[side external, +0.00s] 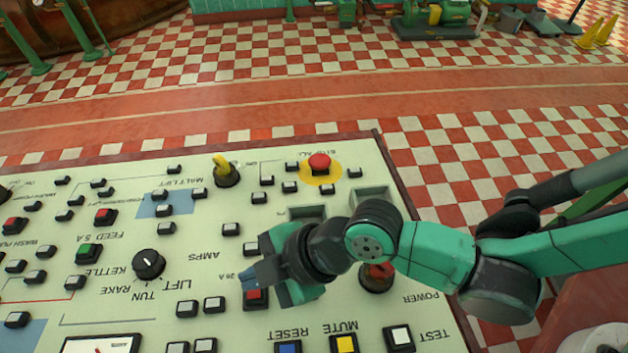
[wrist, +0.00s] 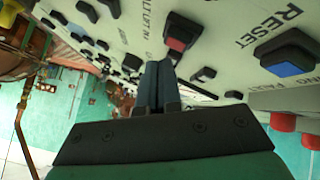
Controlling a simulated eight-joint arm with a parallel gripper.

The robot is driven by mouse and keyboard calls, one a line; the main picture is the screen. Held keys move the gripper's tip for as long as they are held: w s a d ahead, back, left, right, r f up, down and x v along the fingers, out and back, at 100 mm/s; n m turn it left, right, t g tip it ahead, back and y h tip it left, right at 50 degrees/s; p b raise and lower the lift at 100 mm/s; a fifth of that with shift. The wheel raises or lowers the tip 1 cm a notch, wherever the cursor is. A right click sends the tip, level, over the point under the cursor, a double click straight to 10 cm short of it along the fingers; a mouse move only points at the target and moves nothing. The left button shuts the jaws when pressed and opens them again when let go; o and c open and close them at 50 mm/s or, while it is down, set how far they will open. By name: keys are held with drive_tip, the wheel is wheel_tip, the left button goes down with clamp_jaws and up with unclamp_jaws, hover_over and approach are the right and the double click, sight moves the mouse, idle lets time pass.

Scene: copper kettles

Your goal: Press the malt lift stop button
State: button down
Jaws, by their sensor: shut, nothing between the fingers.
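My gripper (side external: 250,276) is over the near part of the pale control panel (side external: 230,325), its fingers pressed together and empty. A red square button (side external: 257,299) in a black housing sits just below the fingertips, partly hidden by my gripper. In the wrist view the shut fingers (wrist: 158,72) point at a red button (wrist: 177,45) just past their tips. I cannot tell whether they touch it. Lettering beside it is only partly legible, so I cannot confirm its name. The words MALT LIFT show farther back on the panel, and LIFT shows left of my gripper.
A blue button (side external: 288,348), a yellow button (side external: 344,343) and a white button (side external: 400,337) line the near edge. A red mushroom button (side external: 320,163) on a yellow disc is at the back. A black knob (side external: 149,264) and several small buttons stand left.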

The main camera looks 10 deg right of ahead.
drive_tip(key=shift+w+r, duration=0.25)
drive_tip(key=shift+r, duration=1)
drive_tip(key=shift+w+r, duration=0.25)
drive_tip(key=shift+r, duration=0.95)
drive_tip(key=c, duration=1.5)
unclamp_jaws()
